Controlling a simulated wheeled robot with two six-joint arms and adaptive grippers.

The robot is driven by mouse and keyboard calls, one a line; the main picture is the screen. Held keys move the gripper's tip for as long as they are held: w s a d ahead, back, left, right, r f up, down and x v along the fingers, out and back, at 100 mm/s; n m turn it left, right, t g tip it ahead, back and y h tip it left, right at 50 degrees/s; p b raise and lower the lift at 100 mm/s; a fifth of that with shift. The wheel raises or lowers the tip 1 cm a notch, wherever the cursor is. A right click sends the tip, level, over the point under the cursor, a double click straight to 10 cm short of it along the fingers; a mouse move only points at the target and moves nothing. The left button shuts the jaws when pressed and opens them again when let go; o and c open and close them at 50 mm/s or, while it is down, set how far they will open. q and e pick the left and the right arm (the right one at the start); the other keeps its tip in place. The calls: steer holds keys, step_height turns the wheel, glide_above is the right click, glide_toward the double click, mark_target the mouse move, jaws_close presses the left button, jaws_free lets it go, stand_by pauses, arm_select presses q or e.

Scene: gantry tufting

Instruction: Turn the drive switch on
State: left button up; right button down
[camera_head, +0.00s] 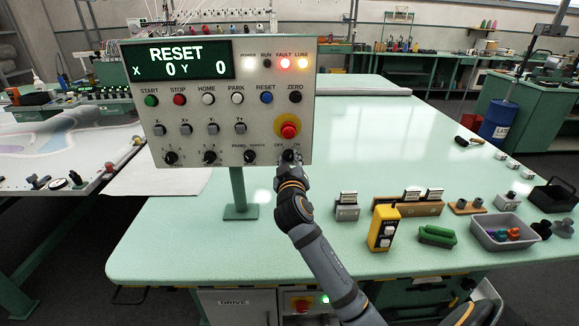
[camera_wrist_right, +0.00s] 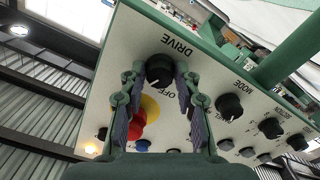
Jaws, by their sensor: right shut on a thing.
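The drive switch (camera_wrist_right: 159,68) is a round black knob at the lower right of the grey control panel (camera_head: 222,122), under the DRIVE label. OFF and ON are printed above it in the head view. My right gripper (camera_head: 289,163) reaches up to it from below. In the right wrist view the two fingers of my right gripper (camera_wrist_right: 159,84) stand on either side of the knob and are shut on it. The knob is mostly hidden by the gripper in the head view, and I cannot tell for certain where its pointer stands. My left gripper is not in view.
The red emergency stop (camera_head: 288,130) on its yellow ring sits just above the switch. The display (camera_head: 180,60) reads RESET, and the red FAULT lamp (camera_head: 284,64) glows. A yellow pendant (camera_head: 383,228) and a grey bin (camera_head: 503,231) stand on the green table (camera_head: 330,170).

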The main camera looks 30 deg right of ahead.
steer(key=shift+f+m+b, duration=0.1)
steer(key=shift+m+b, duration=0.35)
steer(key=shift+m, duration=0.35)
steer(key=c, duration=1)
jaws_free()
steer(key=shift+o, duration=0.2)
steer(key=shift+s, duration=0.1)
steer(key=v, duration=0.7)
